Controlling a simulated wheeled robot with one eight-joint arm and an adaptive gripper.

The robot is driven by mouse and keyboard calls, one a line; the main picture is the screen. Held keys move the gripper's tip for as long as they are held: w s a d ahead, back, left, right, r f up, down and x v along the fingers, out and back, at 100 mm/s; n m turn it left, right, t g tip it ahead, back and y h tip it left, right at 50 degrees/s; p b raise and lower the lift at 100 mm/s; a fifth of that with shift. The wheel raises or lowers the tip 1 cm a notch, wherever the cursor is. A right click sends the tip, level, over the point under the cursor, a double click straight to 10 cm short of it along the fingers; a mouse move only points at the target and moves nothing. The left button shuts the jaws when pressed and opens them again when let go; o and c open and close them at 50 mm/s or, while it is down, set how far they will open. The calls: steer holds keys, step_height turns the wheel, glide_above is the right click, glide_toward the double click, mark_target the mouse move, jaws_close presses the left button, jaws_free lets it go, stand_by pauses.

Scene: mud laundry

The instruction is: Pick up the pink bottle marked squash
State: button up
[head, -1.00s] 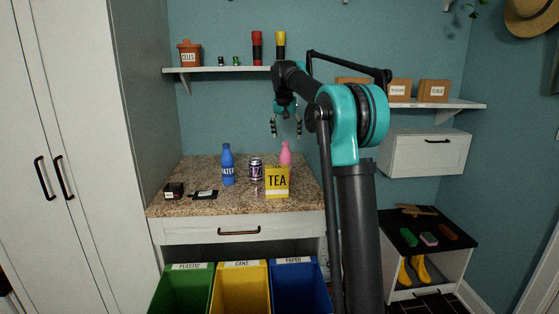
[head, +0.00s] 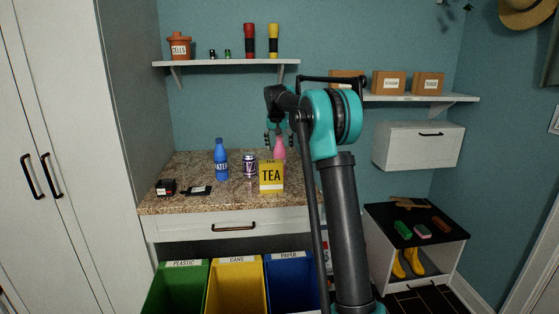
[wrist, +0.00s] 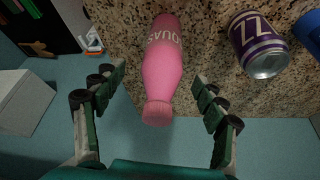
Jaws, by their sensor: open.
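The pink bottle (head: 279,149) stands on the granite counter behind the yellow tea box, which hides its lower part in the head view. In the wrist view the pink bottle (wrist: 162,68) lies between my open fingers, its cap end toward me and part of its label showing. My gripper (wrist: 160,105) is open and empty, with a finger on each side and a gap to the bottle on both sides. In the head view my gripper (head: 279,138) is at the bottle's upper part, partly hidden by my arm.
The tea box (head: 271,177), a purple can (head: 250,166) and a blue water bottle (head: 221,159) stand close by on the counter (head: 190,172). In the wrist view the can (wrist: 259,44) is right of the bottle. A shelf (head: 225,62) with jars hangs above.

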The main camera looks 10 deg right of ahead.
mark_target(280, 153)
steer(key=shift+x, duration=2.6)
steer(key=shift+w+a, duration=0.1)
steer(key=shift+w, duration=0.05)
steer(key=c, duration=1)
steer(key=shift+r, duration=0.1)
steer(key=shift+c, duration=0.2)
